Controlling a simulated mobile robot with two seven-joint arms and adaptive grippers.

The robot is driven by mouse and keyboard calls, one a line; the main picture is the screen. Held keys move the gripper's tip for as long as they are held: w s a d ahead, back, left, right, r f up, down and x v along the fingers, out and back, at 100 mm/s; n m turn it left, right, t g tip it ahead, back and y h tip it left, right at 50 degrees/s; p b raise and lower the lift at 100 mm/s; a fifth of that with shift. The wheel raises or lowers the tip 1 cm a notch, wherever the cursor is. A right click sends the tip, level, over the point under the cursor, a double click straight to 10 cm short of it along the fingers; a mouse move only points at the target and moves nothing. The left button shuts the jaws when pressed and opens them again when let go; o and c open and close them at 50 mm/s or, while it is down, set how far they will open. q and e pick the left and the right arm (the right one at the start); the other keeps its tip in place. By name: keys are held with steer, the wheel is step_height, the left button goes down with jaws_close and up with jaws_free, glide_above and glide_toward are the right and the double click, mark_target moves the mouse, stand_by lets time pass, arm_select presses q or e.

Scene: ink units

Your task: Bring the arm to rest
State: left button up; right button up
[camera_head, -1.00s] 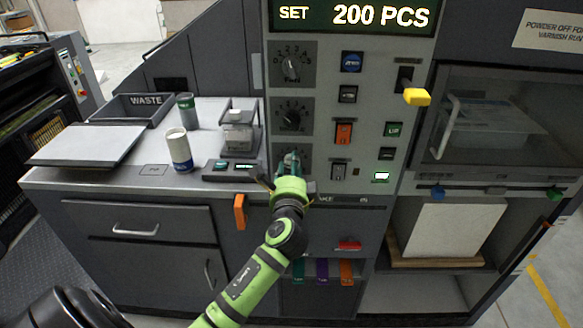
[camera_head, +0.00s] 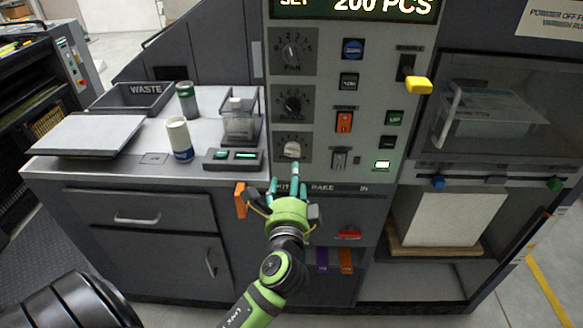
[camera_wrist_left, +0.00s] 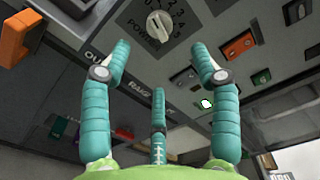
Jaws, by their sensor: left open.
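My left gripper (camera_head: 284,188) is green with teal fingers. It stands in front of the machine's grey control panel (camera_head: 372,130), just below the lowest knob. Its fingers are spread and hold nothing. The lowest knob (camera_head: 292,149) is pale and clear of the fingers; in the left wrist view the knob (camera_wrist_left: 159,25) shows beyond the open fingers, marked POWDER. My right gripper is not in view.
An orange handle (camera_head: 240,200) sticks out just left of the gripper. The yellow-tipped lever (camera_head: 418,85) juts from the panel. The counter holds a white cup (camera_head: 179,139), a green-banded can (camera_head: 187,100), a clear-sided device (camera_head: 240,118) and the WASTE bin (camera_head: 134,98).

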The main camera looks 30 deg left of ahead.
arm_select(q)
steer(key=shift+v, duration=1.05)
